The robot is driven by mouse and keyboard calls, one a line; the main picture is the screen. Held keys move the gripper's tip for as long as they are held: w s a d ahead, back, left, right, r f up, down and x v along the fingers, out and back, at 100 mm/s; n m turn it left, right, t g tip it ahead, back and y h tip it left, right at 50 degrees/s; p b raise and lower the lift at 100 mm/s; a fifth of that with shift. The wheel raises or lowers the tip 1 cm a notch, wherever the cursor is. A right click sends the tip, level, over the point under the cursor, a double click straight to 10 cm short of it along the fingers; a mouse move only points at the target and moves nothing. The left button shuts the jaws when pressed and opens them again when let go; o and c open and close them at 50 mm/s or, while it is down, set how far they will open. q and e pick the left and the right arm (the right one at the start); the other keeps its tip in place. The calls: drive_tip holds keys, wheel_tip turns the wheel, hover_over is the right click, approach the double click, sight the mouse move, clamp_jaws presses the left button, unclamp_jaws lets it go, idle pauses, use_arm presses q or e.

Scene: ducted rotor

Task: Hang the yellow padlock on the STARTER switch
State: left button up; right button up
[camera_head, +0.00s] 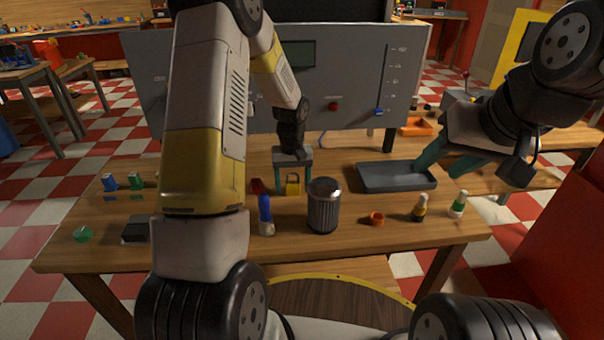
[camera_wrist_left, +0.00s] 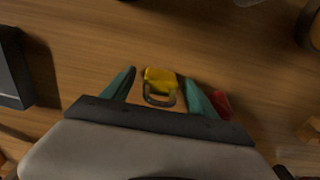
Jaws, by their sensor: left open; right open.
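The yellow padlock (camera_head: 293,187) stands on the wooden table near its middle. In the left wrist view the yellow padlock (camera_wrist_left: 160,79) lies between the teal fingertips, its grey shackle toward the palm. My left gripper (camera_head: 294,188) is open, pointing down over the padlock, with a finger on either side; it also shows in the left wrist view (camera_wrist_left: 159,88). I see gaps between the fingers and the padlock. My right gripper (camera_head: 442,168) is open and empty, to the right of the grey tray. The grey panel (camera_head: 350,70) stands behind; its STARTER label cannot be read, and my left arm hides part of it.
A grey tray (camera_head: 372,187) lies right of the padlock. A ribbed metal bin (camera_head: 323,212) and a blue-handled tool (camera_head: 265,214) stand in front of it. The panel carries a red button (camera_head: 333,106) and a blue slider (camera_head: 379,111).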

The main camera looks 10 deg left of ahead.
use_arm(q)
clamp_jaws()
idle(0.3)
